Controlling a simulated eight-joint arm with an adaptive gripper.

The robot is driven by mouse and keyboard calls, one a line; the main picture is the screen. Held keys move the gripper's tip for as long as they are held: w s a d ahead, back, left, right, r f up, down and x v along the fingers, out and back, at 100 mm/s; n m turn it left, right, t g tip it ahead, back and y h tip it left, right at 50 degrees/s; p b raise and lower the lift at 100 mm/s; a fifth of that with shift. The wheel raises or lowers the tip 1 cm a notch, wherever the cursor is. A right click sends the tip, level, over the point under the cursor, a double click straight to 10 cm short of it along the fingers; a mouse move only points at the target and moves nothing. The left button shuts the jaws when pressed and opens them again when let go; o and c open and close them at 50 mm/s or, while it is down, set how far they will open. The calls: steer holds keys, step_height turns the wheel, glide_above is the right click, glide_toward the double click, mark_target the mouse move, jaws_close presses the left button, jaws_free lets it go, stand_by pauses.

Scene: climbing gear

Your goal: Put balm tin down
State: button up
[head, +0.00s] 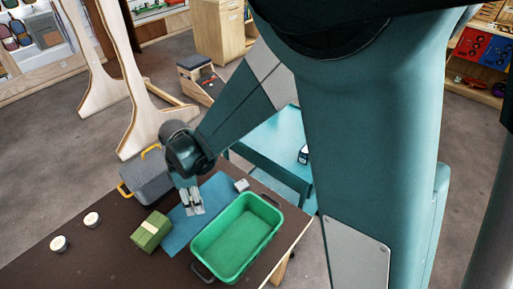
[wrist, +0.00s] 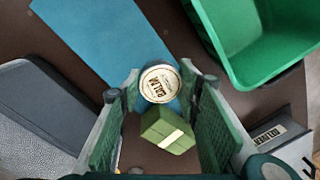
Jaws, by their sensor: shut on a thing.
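The balm tin (wrist: 160,83) is a small round tin with a cream lid and dark lettering. In the wrist view it sits between the two fingertips of my gripper (wrist: 159,86), which is shut on it. In the head view my gripper (head: 193,207) points down over the blue mat (head: 211,192), and I cannot make out the tin there. The mat also shows in the wrist view (wrist: 103,40). I cannot tell how high the tin is above the table (head: 108,257).
A green tub (head: 224,266) stands right of my gripper, and a green block with a pale band (head: 151,231) stands left. A grey case (head: 148,179) is behind. Two pale round tins (head: 59,244) (head: 92,220) stand at the far left. A small pale box (head: 241,185) sits near the tub.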

steer(key=w+d+r+m+p, duration=0.1)
steer(key=w+d+m, duration=0.3)
steer(key=w+d, duration=0.5)
steer(key=w+d+r+m, duration=0.1)
steer(key=w+d+m, duration=0.35)
steer(key=w, duration=0.75)
steer(key=w+d+m, duration=0.2)
steer(key=w+d, duration=0.3)
steer(key=d, duration=0.3)
steer(key=w+d+r+m, duration=0.1)
steer(key=w+d+m, duration=0.2)
steer(key=w+d, duration=0.3)
steer(key=w+d+r+m+y+p, duration=0.1)
steer(key=w+d, duration=0.4)
steer(key=d, duration=0.7)
steer(key=shift+w+m+t, duration=0.15)
steer(key=shift+m+t, duration=0.15)
steer(key=shift+m, duration=0.45)
steer(key=shift+d+f, duration=0.1)
steer(key=shift+f, duration=0.1)
glide_above(285, 142)
steer(key=shift+w+d+f, duration=0.1)
steer(key=shift+f, duration=1.4)
steer(key=shift+w+f, duration=0.1)
steer(key=shift+f, duration=1.4)
steer(key=shift+f, duration=1.9)
